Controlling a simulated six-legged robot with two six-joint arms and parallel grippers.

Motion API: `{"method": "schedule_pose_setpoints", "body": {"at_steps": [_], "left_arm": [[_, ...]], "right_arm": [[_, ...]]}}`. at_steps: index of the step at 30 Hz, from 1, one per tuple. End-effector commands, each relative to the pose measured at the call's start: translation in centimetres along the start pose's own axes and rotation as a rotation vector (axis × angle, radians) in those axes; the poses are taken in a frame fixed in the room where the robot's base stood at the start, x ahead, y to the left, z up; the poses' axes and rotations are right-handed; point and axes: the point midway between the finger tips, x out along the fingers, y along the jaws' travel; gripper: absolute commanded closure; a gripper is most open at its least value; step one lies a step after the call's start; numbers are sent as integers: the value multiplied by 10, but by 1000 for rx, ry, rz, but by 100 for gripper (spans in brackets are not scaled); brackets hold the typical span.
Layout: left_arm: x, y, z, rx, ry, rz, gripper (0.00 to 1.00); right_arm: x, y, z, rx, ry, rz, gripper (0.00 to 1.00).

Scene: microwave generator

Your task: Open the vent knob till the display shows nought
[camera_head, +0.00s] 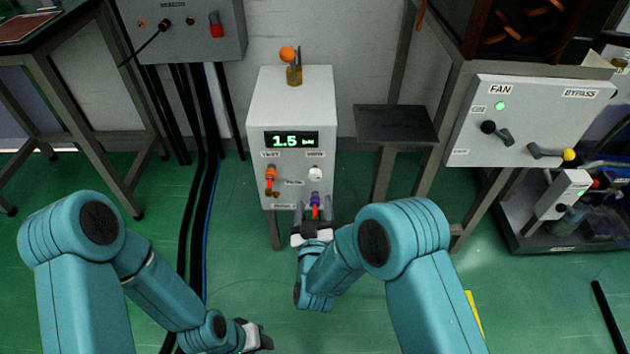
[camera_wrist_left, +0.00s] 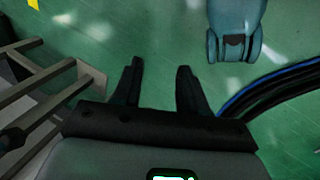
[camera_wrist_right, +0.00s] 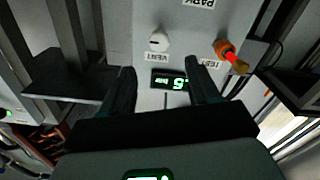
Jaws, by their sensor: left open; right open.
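The white box (camera_head: 290,100) stands against the wall with a lit green display (camera_head: 290,140) reading 1.5 bar. The white vent knob (camera_head: 315,174) sits below the display on the right; it also shows in the right wrist view (camera_wrist_right: 158,42) with its VENT label. My right gripper (camera_head: 315,208) is open, just below and in front of the vent knob. In the right wrist view its fingers (camera_wrist_right: 158,66) frame the knob from a distance, with nothing between them. My left gripper (camera_head: 266,340) is open and empty, low over the floor; its spread fingers show in its wrist view (camera_wrist_left: 160,66).
An orange-red knob (camera_head: 271,174) labelled TEST is left of the vent knob. A small purple and orange piece (camera_head: 315,200) shows by the right fingertips. A dark shelf (camera_head: 395,124) and FAN panel (camera_head: 530,125) stand to the right. Black cables (camera_head: 205,150) run down at left.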

Motion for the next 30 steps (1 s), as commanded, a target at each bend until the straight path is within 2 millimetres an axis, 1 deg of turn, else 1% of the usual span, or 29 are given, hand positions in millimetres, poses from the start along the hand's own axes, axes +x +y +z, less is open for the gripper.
{"method": "schedule_pose_setpoints", "body": {"at_steps": [1,6,9,12,15,18,26,27,29,30], "left_arm": [[8,-3,-2,2,9,0,57],[21,-7,-11,9,39,2,57],[27,-9,-16,13,58,2,57],[32,-10,-20,16,72,3,57],[35,-11,-23,18,81,3,57],[36,-11,-25,19,87,3,57],[35,-11,-25,20,89,4,57],[35,-11,-25,20,88,4,57],[35,-11,-25,20,88,4,57],[35,-11,-25,20,88,4,57]], "right_arm": [[13,0,4,2,2,5,39],[52,1,4,2,2,5,39],[72,0,4,2,2,4,39],[88,0,4,0,0,3,39],[98,1,3,1,0,2,39],[104,1,2,0,-1,1,39],[105,1,1,-1,-2,0,39],[105,1,1,-1,-2,0,46],[105,1,1,-1,-2,0,65],[105,1,1,-1,-2,0,78]]}}
